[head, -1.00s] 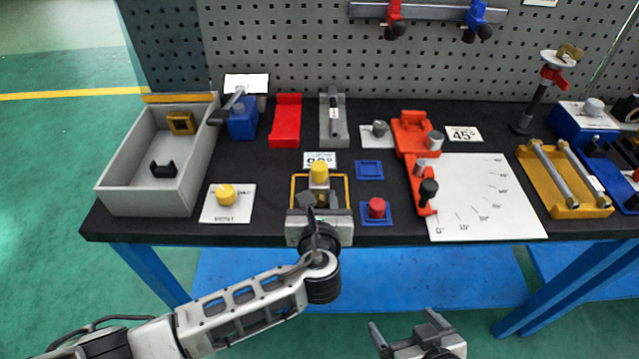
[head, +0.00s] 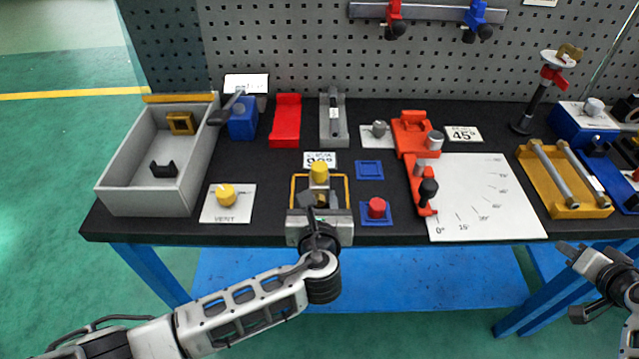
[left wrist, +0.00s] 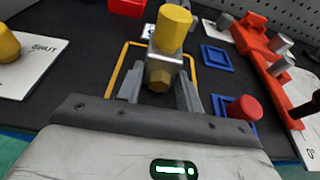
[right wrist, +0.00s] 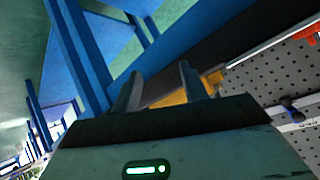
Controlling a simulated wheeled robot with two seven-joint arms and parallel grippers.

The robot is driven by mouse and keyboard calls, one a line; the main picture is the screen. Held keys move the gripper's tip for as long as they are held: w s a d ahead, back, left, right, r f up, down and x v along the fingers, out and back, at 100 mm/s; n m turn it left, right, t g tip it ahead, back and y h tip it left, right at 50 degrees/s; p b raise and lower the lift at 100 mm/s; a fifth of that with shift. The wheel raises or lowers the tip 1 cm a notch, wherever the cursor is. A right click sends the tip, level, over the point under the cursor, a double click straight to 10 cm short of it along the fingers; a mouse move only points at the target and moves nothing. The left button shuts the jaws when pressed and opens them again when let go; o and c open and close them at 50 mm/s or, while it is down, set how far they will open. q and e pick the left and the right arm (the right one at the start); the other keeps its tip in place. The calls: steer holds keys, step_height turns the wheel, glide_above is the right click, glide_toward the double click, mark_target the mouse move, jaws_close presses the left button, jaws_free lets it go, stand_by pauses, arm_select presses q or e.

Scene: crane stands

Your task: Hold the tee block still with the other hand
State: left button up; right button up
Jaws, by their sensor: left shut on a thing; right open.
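The tee block (left wrist: 160,62) is a small grey metal body with a yellow cylinder on top and a yellow hex end facing my left wrist camera. In the head view its yellow top (head: 319,172) stands upright inside a yellow square outline near the table's front edge. My left gripper (head: 319,200) is shut on the tee block; its fingers (left wrist: 160,92) flank the lower part in the left wrist view. My right gripper (head: 570,252) is open and empty, off the table's front edge at the far right. Its fingers (right wrist: 160,85) stand apart in the right wrist view.
A red knob on a blue base (head: 376,208) sits close right of my left gripper. A yellow knob on a white vent plate (head: 227,196) is to its left. A grey bin (head: 150,200), an orange angle fixture (head: 415,150) and a yellow tray (head: 535,180) also stand on the black table.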

steer(key=w+d+r+m+t+h, duration=0.1)
steer(key=w+d+r+m+t, duration=0.25)
steer(key=d+r, duration=0.55)
steer(key=w+a+y, duration=0.1)
steer(key=w+a, duration=0.2)
steer(key=a, duration=0.1)
steer(key=w+a+r+n+y, duration=0.1)
steer(key=w+a+y, duration=0.1)
steer(key=w+a, duration=0.2)
steer(key=w+a+r+n+y, duration=0.1)
steer(key=w+a, duration=0.2)
steer(key=a, duration=0.2)
steer(key=shift+w+a+y, duration=0.25)
steer(key=shift+w+y, duration=0.15)
steer(key=w+a+r+n+y, duration=0.1)
steer(key=w+a+n+y, duration=0.3)
steer(key=a, duration=0.7)
step_height(320, 180, up, 7)
steer(key=n+g+h, duration=0.4)
steer(key=n+g, duration=0.7)
steer(key=g, duration=0.3)
glide_above(319, 166)
steer(key=a, duration=0.1)
steer(key=shift+w+a+r, duration=0.1)
steer(key=shift+r, duration=0.1)
steer(key=shift+d+r+h, duration=0.25)
steer(key=shift+d+h, duration=0.3)
steer(key=shift+h, duration=0.05)
steer(key=shift+d+f, duration=0.1)
steer(key=shift+f, duration=4.4)
